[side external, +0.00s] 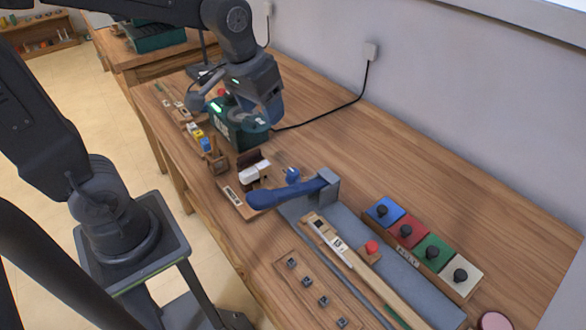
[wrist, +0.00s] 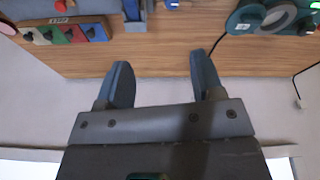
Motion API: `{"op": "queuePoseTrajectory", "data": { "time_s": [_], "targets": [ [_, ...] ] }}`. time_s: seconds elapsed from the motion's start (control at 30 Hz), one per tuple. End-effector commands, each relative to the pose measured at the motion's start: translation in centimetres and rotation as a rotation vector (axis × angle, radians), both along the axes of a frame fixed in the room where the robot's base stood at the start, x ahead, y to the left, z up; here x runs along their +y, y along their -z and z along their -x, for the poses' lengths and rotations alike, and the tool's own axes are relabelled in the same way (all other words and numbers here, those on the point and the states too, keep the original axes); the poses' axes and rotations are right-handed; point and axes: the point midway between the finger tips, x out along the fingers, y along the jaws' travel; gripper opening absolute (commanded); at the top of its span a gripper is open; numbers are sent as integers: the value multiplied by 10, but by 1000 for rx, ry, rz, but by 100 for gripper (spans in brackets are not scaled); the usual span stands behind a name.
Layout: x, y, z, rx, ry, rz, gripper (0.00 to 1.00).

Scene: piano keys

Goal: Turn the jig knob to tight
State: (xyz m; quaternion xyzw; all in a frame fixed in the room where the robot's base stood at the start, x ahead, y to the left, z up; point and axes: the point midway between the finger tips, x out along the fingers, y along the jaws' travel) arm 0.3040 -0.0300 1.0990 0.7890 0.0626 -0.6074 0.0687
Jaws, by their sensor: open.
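My gripper (side external: 272,108) hangs over the back half of the bench, close to a dark green box-shaped device (side external: 236,130). In the wrist view my gripper (wrist: 160,72) is open, its two blue fingers well apart with nothing between them. A small blue knob-like part (side external: 292,174) stands behind a blue handle (side external: 285,193), beside a white block on a wooden stand (side external: 254,172). I cannot tell for sure which part is the jig knob, and I cannot read any tight mark. My gripper is apart from these parts.
A row of blue, red, green and white blocks with black knobs (side external: 405,232) sits at the right; it also shows in the wrist view (wrist: 65,33). A red button (side external: 371,247) is near a long wooden piece (side external: 335,245). The bench along the wall (side external: 370,140) is mostly clear, apart from a black cable.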

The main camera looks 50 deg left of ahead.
Motion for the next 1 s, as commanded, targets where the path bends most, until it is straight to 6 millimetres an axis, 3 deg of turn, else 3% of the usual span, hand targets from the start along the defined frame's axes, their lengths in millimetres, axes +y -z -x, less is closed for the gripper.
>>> {"op": "queuePoseTrajectory", "data": {
  "time_s": [0.03,0.2,0.4,0.73,1.0],
  "targets": [
    [4,12,-16,42,-28,7,61],
    [17,50,-60,148,-114,25,61],
    [29,91,-90,231,-183,39,61],
    [33,120,-98,259,-206,42,61],
    [32,174,-97,261,-205,42,61]
  ]
}}
